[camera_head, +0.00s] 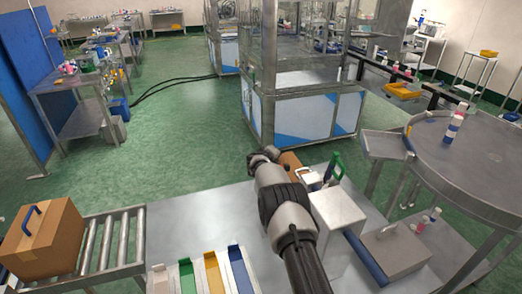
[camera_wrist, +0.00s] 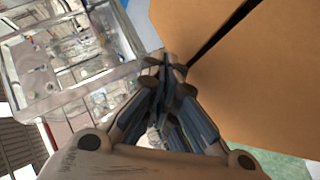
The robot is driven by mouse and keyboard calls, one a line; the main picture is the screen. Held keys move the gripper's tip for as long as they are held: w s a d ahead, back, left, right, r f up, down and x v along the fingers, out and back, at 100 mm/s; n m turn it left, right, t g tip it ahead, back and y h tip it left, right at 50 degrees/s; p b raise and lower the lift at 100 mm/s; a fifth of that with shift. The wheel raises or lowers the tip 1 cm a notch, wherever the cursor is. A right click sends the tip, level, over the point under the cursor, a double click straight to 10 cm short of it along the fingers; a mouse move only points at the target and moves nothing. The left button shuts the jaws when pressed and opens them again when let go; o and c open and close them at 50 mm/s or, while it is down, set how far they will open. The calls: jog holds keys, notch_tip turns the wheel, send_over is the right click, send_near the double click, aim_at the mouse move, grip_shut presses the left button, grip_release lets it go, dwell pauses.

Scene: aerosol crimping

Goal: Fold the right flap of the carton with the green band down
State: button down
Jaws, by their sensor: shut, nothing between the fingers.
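In the wrist view, my gripper (camera_wrist: 170,72) is shut and empty, its fingertips close together. Brown cardboard (camera_wrist: 248,85) fills the right side of that view, just beside the fingertips. A dark slit (camera_wrist: 222,32) runs between two cardboard panels. I cannot tell whether the fingertips touch the cardboard. In the head view, my arm covers most of this area and hides the fingers. A small brown piece (camera_head: 290,162) shows just right of my wrist, probably part of the carton. No green band can be made out on it.
A closed carton (camera_head: 44,236) with a blue strip sits on a roller conveyor (camera_head: 108,240) at left. A white box (camera_head: 339,214) stands right of my arm, with a green-handled object (camera_head: 335,166) behind it. Coloured trays (camera_head: 212,270) lie in front. A round table (camera_head: 475,165) stands at right.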

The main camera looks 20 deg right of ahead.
jog(key=shift+a+f, duration=0.1)
jog(key=shift+a, duration=0.6)
jog(key=shift+v, duration=3.7)
